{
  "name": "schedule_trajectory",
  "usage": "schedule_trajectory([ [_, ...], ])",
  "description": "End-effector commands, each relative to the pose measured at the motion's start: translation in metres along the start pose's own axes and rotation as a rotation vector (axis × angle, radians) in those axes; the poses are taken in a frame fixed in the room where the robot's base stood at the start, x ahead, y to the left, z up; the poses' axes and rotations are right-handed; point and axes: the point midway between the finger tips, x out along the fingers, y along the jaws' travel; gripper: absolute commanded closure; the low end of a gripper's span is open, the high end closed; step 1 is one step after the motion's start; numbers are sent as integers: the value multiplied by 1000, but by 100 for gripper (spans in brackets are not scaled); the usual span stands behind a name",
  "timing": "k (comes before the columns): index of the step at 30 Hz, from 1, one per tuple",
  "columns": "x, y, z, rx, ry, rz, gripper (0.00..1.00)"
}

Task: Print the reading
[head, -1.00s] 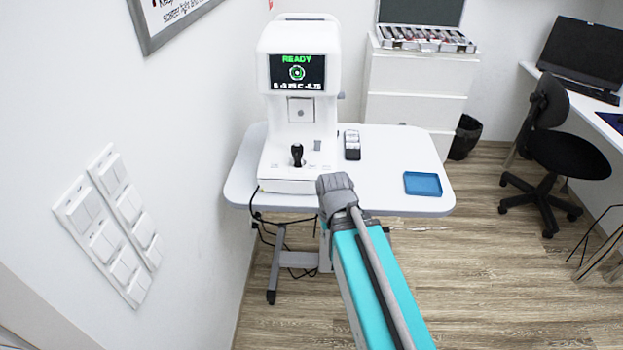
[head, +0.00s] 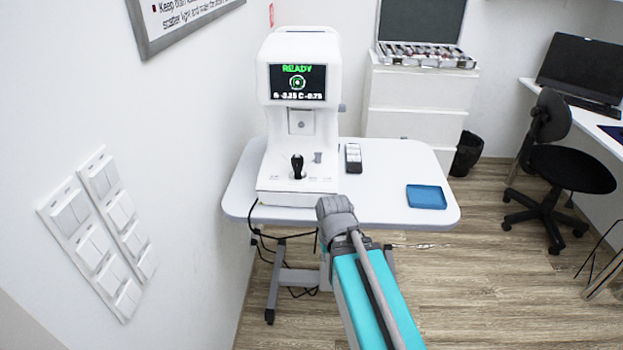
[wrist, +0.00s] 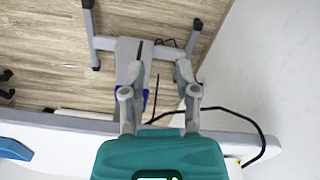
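The white eye-test machine (head: 330,75) stands on a white table. Its screen (head: 298,81) shows green READY, a green ring and a line of small white figures that I cannot read surely. A black joystick (head: 297,167) stands on its base, with a small grey part (head: 317,157) to its right. No paper slip is visible. My gripper (wrist: 160,68) is open and empty in the wrist view, its two fingers apart, by the table's edge with the table's leg frame behind. In the head view my arm hides it.
The white table (head: 390,208) bears a small black-and-white device (head: 353,158) and a blue tray (head: 426,196). A black cable (wrist: 255,125) hangs at the table's edge. A wall with switches (head: 95,235) is on the left; a black chair (head: 565,165) stands right.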

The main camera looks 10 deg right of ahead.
Motion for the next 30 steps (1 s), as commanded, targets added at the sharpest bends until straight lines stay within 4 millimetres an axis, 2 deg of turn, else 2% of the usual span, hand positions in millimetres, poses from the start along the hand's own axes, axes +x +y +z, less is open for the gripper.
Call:
schedule_trajectory([
  [7, 0, 0, 0, 0, 0, 0, 62],
  [13, 0, 0, 0, 0, 0, 0, 99],
  [30, 0, 0, 0, 0, 0, 0, 100],
])
